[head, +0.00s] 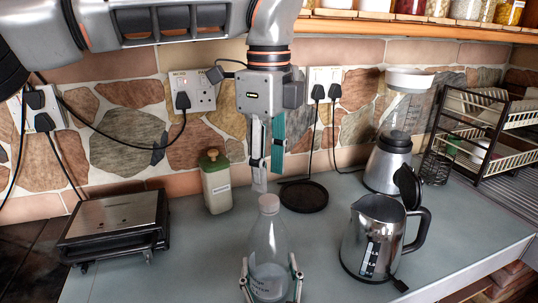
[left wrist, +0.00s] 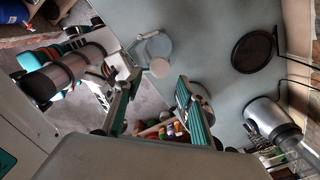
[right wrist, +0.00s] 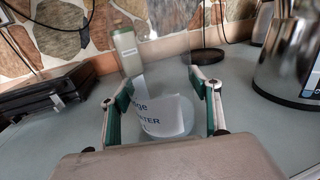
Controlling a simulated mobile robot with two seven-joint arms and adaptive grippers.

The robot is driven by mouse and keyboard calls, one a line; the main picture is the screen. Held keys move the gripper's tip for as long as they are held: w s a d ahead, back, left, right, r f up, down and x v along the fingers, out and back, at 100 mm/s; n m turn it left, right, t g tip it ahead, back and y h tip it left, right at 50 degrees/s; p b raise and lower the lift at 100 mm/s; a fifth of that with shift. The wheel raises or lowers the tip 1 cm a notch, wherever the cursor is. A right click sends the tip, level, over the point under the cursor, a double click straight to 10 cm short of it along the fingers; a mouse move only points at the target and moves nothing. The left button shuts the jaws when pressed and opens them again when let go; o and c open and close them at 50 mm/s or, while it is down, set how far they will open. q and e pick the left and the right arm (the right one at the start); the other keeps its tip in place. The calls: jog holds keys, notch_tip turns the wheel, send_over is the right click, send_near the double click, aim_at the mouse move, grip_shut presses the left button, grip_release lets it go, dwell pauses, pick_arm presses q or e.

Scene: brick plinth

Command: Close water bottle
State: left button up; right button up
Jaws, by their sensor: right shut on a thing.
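A clear water bottle (head: 268,245) with a printed label stands upright near the front of the counter. A pale cap (head: 268,203) sits at the top of its neck; I cannot tell how tight it is. My right gripper (head: 271,279) is shut around the lower body of the bottle. The bottle's label (right wrist: 165,118) shows between its fingers in the right wrist view. My left gripper (head: 266,165) points down just above the cap, apart from it. Its fingers are spread and empty in the left wrist view (left wrist: 157,88), where the cap (left wrist: 160,68) shows beyond them.
A steel kettle (head: 372,245) with its lid raised stands to the right, a blender (head: 388,165) behind it. A grill (head: 115,225) sits left. Clear counter lies between grill and bottle.

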aim_at(269, 199)
pick_arm(q)
jog(key=shift+f, duration=2.7)
grip_shut()
